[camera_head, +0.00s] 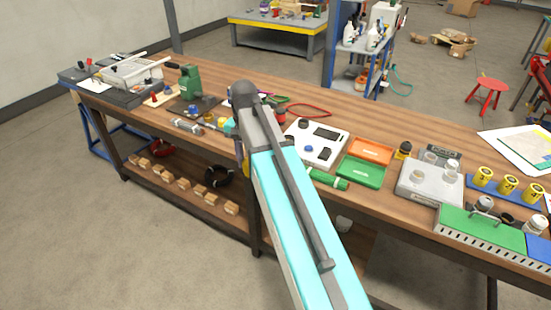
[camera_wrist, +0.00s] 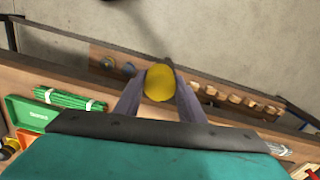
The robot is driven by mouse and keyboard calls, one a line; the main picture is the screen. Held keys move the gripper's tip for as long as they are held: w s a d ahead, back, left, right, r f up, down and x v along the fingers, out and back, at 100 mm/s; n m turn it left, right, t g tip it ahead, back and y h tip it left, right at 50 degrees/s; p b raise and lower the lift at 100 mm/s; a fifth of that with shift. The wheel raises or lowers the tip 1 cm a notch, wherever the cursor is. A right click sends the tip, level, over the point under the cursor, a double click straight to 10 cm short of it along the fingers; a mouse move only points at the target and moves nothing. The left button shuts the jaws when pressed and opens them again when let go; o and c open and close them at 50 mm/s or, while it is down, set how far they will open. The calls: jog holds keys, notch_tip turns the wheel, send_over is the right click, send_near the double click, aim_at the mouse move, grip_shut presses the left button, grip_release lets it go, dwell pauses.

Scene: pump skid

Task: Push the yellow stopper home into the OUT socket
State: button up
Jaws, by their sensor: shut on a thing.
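My gripper (camera_wrist: 159,90) is shut on the yellow stopper (camera_wrist: 159,81), whose rounded yellow end shows between the two dark fingers in the wrist view. In that view they are seen over the front part of the bench, with the lower shelf and floor behind. In the head view my arm hides the stopper and the fingertips. A green machine (camera_head: 190,84) with a blue part at its foot stands on a dark plate, left of my arm; it may be the pump. I cannot make out the OUT socket or its label in either view.
The wooden bench (camera_head: 135,111) is crowded. Right of my arm are a white panel (camera_head: 302,151), an orange tray (camera_head: 370,151), a green tray (camera_head: 359,173) and a green bundle (camera_head: 328,180). Small blocks (camera_head: 183,183) lie on the lower shelf. The floor in front is clear.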

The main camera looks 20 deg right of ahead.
jog(key=w+a+n, duration=0.1)
jog(key=a+n, duration=0.2)
jog(key=a, duration=0.3)
jog(key=shift+f, duration=0.25)
jog(key=shift+w+a, duration=0.1)
